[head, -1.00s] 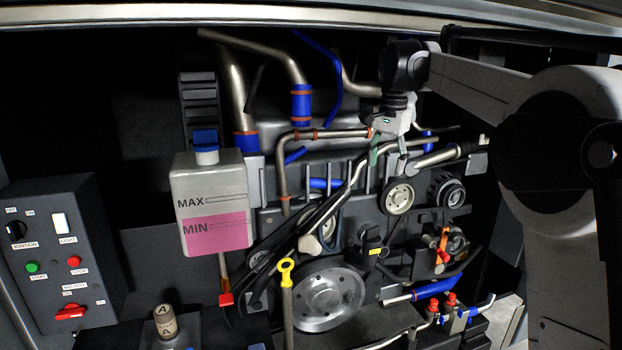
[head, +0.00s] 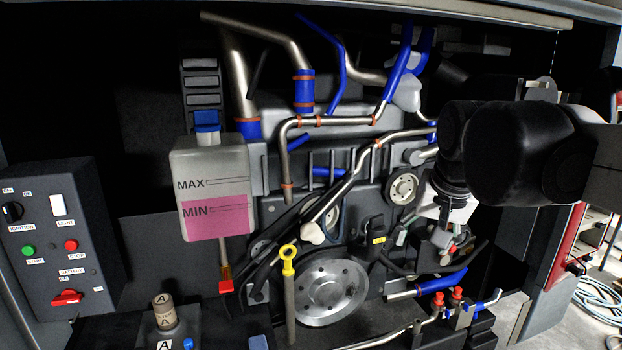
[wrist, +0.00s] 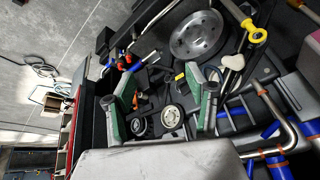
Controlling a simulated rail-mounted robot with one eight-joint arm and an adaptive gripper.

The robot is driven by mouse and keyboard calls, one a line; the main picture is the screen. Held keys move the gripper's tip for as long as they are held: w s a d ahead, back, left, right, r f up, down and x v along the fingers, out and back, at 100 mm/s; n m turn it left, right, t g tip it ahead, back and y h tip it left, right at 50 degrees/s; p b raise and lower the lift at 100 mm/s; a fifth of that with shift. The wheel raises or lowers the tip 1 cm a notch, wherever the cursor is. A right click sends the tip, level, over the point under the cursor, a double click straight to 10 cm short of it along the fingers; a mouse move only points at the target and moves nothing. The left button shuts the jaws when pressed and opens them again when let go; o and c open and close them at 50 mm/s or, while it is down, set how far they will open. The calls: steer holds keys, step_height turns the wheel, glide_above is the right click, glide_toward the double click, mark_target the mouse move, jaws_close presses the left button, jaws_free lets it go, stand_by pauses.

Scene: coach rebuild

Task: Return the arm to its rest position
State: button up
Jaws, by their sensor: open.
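My gripper (head: 420,240) is at the right side of the engine in the head view, below my black wrist joints. In the wrist view my gripper (wrist: 166,82) shows two green-padded fingers spread apart. Nothing is held between them. Small pulleys and the dark engine front show behind the gap. In the head view my wrist hides part of the engine's right side. I cannot tell how far the fingertips are from the engine parts.
A coolant tank (head: 212,190) and a control box (head: 60,240) stand at left. The large pulley (head: 330,293) and yellow-ringed dipstick (head: 289,262) are low in the middle. Blue-sleeved pipes (head: 303,90) cross above. Open floor with a coiled hose (head: 600,295) shows at right.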

steer(key=s+f+n+t+b, duration=0.2)
steer(key=s+f+n, duration=0.1)
steer(key=s+f, duration=1.1)
step_height(320, 180, down, 2)
steer(key=shift+s+f+b, duration=0.1)
steer(key=shift+s+b, duration=0.2)
steer(key=shift+s, duration=0.05)
